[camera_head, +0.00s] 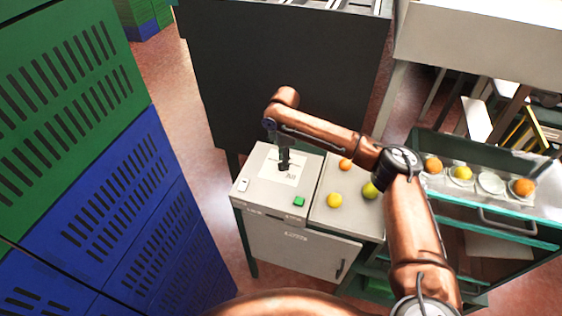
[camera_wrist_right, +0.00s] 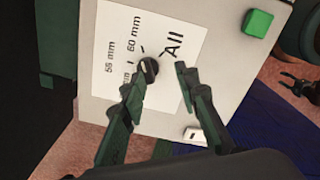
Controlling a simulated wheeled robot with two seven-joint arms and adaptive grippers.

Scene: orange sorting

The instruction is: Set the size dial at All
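The size dial (camera_wrist_right: 149,68) is a small black knob on a white label card (camera_wrist_right: 112,62) marked All, 60 mm, 55 mm and a partly hidden size. I cannot tell clearly which mark the knob points at. My right gripper (camera_wrist_right: 158,83) is open above the card, its fingers apart near the dial, the left finger closer to it. In the head view the right gripper (camera_head: 284,165) is over the card on the grey control box (camera_head: 262,195) and hides the dial. A dark shape at the right wrist view's right edge may be my left gripper (camera_wrist_right: 297,86); its state is unclear.
A green button (camera_head: 299,201) and a white switch (camera_head: 243,185) sit on the box top. Blue and green crates (camera_head: 120,200) stand at left; a fruit tray (camera_head: 490,205) is at right.

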